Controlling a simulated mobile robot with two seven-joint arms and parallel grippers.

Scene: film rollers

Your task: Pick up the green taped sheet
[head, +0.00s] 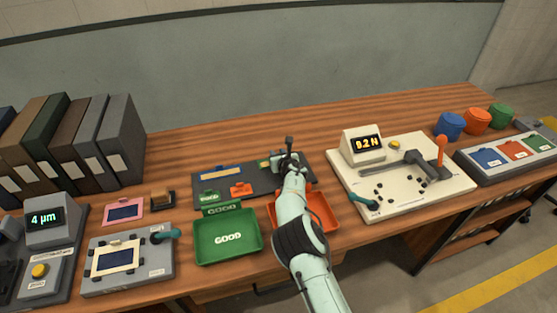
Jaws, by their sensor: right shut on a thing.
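My right gripper (287,160) is over the back right of the dark mat (255,182), with its arm reaching in from the front. It is shut on the green taped sheet (265,164), a small piece with green and yellowish parts showing at the gripper's left side. The gripper and wrist hide the rest of the sheet. I cannot tell whether it still touches the mat. My left gripper is not in view.
In front stand a green GOOD tray (228,256) and an orange tray (331,222), partly behind my arm. A white test board (355,188) stands right; binders (122,140) stand left.

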